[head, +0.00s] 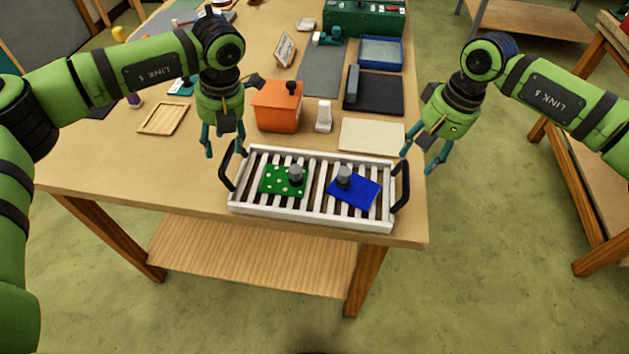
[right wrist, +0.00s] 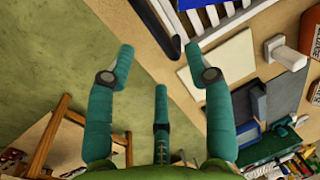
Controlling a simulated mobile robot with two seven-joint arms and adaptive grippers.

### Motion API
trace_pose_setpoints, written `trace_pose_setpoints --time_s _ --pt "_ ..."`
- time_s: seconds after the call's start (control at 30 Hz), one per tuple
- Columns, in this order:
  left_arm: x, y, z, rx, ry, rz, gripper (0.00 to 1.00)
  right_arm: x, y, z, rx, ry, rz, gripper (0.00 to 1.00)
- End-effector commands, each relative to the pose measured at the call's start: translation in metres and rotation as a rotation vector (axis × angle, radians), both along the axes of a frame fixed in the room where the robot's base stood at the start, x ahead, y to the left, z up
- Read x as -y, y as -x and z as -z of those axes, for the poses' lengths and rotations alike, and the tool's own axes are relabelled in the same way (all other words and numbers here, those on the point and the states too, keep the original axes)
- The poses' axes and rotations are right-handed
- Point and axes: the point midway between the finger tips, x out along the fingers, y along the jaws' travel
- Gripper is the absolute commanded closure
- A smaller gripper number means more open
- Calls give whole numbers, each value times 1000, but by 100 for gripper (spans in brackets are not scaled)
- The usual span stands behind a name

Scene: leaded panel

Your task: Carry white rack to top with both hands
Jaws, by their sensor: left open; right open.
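The white slatted rack (head: 312,216) lies at the front edge of the workbench in the head view, with a black handle at each end. It carries a green spotted piece (head: 270,181) and a blue piece (head: 363,193), each with a grey knob on it. My left gripper (head: 224,145) is open, above and beside the left handle (head: 227,170). My right gripper (head: 420,162) is open near the right handle (head: 402,186), above and to its right. In the right wrist view my right gripper's fingers (right wrist: 160,65) are spread with nothing between them. Neither gripper appears to touch the rack.
Behind the rack stand an orange box (head: 277,107), a small white stand (head: 323,116) and a cream board (head: 371,135). A wooden tray (head: 163,118) lies at left. A lower shelf (head: 250,257) is under the bench.

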Motion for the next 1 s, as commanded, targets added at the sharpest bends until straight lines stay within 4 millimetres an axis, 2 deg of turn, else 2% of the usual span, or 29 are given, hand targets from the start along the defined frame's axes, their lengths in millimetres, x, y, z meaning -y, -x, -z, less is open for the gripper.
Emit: trace_pose_setpoints --time_s 0.17,0.5,0.7,0.93,0.97,1.0 --pt "-3 0 14 -3 1 -1 48 -3 0 14 -4 2 -1 47" --pt "-12 -1 60 -2 3 0 48 -12 -1 60 -3 1 -1 47" --pt "-13 -1 69 -1 3 1 48 -13 -1 69 0 1 0 47" --pt "-13 -1 70 -1 3 1 48 -13 -1 70 0 1 0 47" --pt "-13 -1 70 -2 4 1 56 -13 -1 70 0 1 0 55" --pt "-13 -1 70 -2 4 1 72 -13 -1 70 0 0 0 71"
